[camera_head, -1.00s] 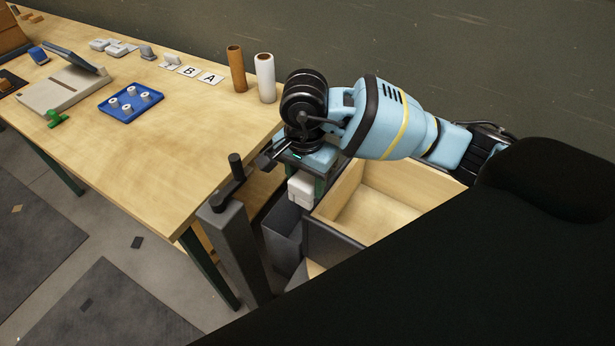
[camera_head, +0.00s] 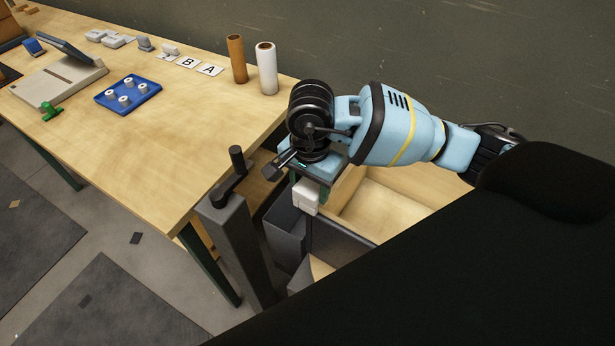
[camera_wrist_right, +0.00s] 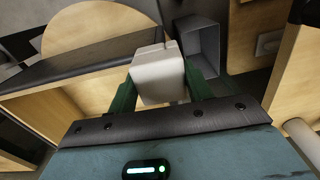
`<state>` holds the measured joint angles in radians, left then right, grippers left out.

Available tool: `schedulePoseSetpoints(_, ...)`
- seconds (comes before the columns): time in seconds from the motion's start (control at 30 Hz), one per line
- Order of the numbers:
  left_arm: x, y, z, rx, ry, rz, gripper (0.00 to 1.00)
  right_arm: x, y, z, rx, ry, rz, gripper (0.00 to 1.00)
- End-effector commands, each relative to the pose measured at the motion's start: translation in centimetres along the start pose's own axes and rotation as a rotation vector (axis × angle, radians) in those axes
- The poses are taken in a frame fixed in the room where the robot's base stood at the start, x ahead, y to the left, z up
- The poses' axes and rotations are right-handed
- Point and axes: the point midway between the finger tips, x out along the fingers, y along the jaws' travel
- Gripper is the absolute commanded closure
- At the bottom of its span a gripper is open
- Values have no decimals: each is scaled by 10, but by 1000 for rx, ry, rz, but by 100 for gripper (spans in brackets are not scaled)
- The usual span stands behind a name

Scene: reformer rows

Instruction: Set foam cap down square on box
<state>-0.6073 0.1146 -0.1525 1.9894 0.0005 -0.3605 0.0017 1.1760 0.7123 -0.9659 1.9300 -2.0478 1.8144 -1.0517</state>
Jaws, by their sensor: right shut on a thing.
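My right gripper (camera_head: 312,192) is shut on a white foam cap (camera_head: 306,197), a small block held in the air off the table's right end. In the right wrist view the foam cap (camera_wrist_right: 158,76) sits between the two green fingers of my right gripper (camera_wrist_right: 160,84). In the head view the cap is above and beside a grey open-topped bin (camera_head: 285,228); the bin (camera_wrist_right: 203,48) shows just beyond and right of the cap in the wrist view. I cannot tell which thing is the task's box. My left gripper is not in view.
A wooden-floored open compartment (camera_head: 385,212) lies right of the bin. A grey post with a crank handle (camera_head: 229,190) stands by the table (camera_head: 185,130). A blue tray (camera_head: 112,88), brown roll (camera_head: 236,58) and white roll (camera_head: 266,68) are on the table. Its front middle is clear.

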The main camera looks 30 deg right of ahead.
Motion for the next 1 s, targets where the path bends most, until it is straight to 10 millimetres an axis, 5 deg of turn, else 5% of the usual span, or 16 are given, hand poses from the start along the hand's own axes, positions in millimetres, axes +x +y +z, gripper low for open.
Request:
schedulePoseSetpoints(0.23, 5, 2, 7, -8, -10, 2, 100, 17, 0, 0, 0, 0, 2, 71)
schedulePoseSetpoints(1.0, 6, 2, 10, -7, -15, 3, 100, 17, 0, 0, 0, 1, -2, 71)
